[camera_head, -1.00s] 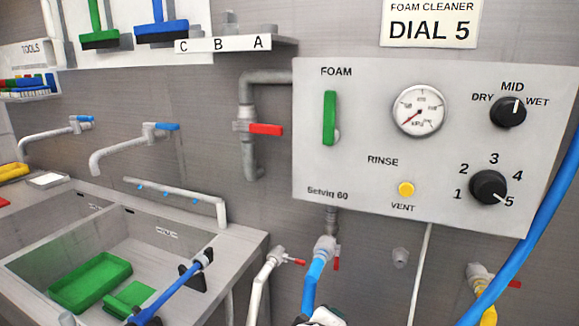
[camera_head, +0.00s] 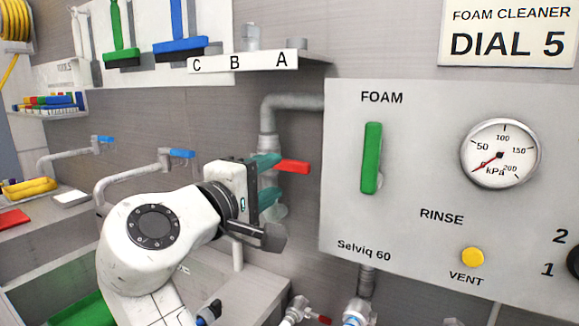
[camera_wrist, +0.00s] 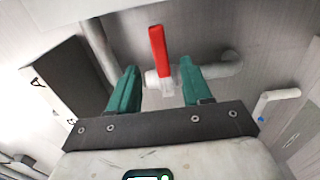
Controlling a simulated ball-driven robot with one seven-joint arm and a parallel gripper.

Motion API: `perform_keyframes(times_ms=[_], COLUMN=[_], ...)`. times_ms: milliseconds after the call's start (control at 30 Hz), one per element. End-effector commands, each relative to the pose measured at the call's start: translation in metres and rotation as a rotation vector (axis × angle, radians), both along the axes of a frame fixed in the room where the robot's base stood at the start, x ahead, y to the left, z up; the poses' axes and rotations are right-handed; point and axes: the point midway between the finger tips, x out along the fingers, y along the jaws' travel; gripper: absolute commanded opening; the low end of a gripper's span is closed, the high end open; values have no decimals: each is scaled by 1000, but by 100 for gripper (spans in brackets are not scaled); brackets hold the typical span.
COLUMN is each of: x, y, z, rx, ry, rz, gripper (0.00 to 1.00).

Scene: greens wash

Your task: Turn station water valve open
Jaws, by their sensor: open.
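The station water valve is on the grey pipe (camera_head: 266,118) left of the panel. Its red lever (camera_head: 293,166) points sideways to the right, across the upright pipe. My gripper (camera_head: 270,181) is open, with teal fingers at the valve, and it hides most of the valve body. In the wrist view the red lever (camera_wrist: 158,52) stands in the gap between the two fingers of my gripper (camera_wrist: 158,68), with space on both sides. I cannot tell how deep the lever sits between them.
The grey panel (camera_head: 345,225) is just right of the valve, with a green foam handle (camera_head: 371,158) and a pressure gauge (camera_head: 499,154) whose needle is near zero. A shelf lettered C, B, A (camera_head: 240,62) is above. Taps with blue levers (camera_head: 181,153) are to the left.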

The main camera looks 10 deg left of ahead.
Motion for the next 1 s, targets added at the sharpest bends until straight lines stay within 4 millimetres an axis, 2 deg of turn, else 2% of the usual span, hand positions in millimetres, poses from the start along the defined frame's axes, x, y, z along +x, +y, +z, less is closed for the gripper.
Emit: perform_keyframes(times_ms=[100, 300, 500, 767, 1000], x=[22, 48, 60, 61, 60], y=[-8, -18, -22, -22, -22], z=[1, 0, 0, -1, -1], rx=[0, 1, 2, 3, 3], ry=[2, 2, 2, 1, 1], rz=[-2, -1, 1, 1, 1], gripper=[49, 49, 49, 49, 28])
